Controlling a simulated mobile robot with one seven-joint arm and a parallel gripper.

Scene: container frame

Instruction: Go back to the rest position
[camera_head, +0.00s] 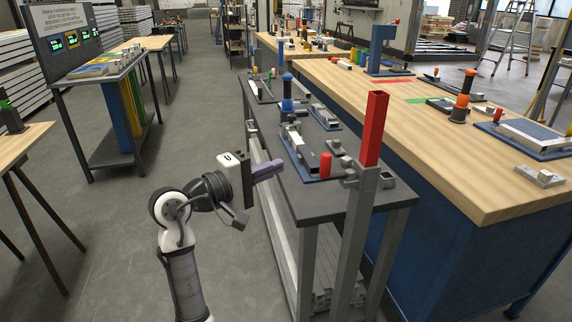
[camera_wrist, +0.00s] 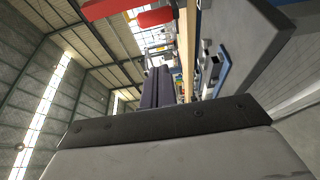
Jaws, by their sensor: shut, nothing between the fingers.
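My gripper (camera_head: 279,166) is at the left long edge of the narrow grey bench (camera_head: 345,203), at about the height of its top. Its dark purple-grey fingers are together and empty, pointing right. In the wrist view the closed fingers (camera_wrist: 157,88) show beyond a dark bar of my wrist. My white and black arm rises from the bottom of the head view and bends right at the wrist. I cannot tell whether the fingers are clear of the bench edge.
A red-topped square post (camera_head: 373,130) stands at the bench's near end. A red cylinder (camera_head: 325,166) and blue-based fixtures (camera_head: 303,150) are on the bench. A wooden-topped blue workbench (camera_head: 455,150) stands to the right. The floor (camera_head: 130,225) to the left is open.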

